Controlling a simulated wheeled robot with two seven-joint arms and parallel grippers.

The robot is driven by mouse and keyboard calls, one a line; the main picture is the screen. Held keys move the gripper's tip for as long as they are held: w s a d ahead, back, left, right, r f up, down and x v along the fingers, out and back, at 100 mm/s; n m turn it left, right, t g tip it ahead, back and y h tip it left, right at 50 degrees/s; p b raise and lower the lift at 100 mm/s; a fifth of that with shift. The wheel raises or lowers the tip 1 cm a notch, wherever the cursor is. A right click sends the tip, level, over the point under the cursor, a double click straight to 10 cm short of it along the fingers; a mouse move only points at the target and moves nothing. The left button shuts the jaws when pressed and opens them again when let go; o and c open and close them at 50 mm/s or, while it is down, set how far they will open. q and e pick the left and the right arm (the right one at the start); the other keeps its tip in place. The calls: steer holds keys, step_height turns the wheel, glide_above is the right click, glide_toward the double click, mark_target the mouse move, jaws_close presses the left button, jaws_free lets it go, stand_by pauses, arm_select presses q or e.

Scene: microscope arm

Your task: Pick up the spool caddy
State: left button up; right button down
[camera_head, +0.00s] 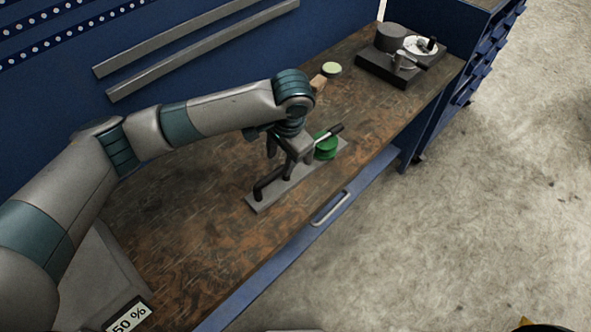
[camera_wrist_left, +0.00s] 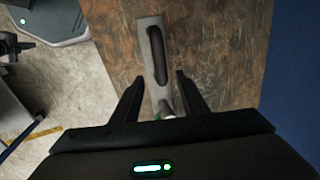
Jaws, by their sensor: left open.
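The spool caddy is a long, flat grey plate (camera_head: 262,205) with a black bar handle on its near-left part and a green spool (camera_head: 326,148) at its far-right end. It lies on the brown worktop. My left gripper (camera_head: 290,156) hangs over the middle of the caddy and hides part of it. In the left wrist view, the plate (camera_wrist_left: 145,28) and the black handle (camera_wrist_left: 157,58) run up between and beyond the fingers (camera_wrist_left: 160,88), which are apart and empty. Only a sliver of green shows there. My right gripper is not in view.
A black device with a round knob (camera_head: 392,38) and dial stands at the worktop's far right. A pale green disc (camera_head: 331,69) lies farther back. The worktop (camera_head: 190,235) at front left is mostly bare.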

mark_target(281, 168)
arm_select(q)
steer(key=f+p, duration=0.1)
steer(key=f, duration=0.1)
steer(key=w+f+p, duration=0.1)
steer(key=shift+w+f+p, duration=0.15)
steer(key=shift+f+p, duration=0.2)
steer(key=shift+p, duration=0.05)
steer(key=shift+w+f, duration=0.1)
steer(key=shift+f, duration=0.6)
jaws_close()
steer(key=shift+w+r, duration=0.1)
steer(key=shift+r, duration=0.05)
stand_by(0.9)
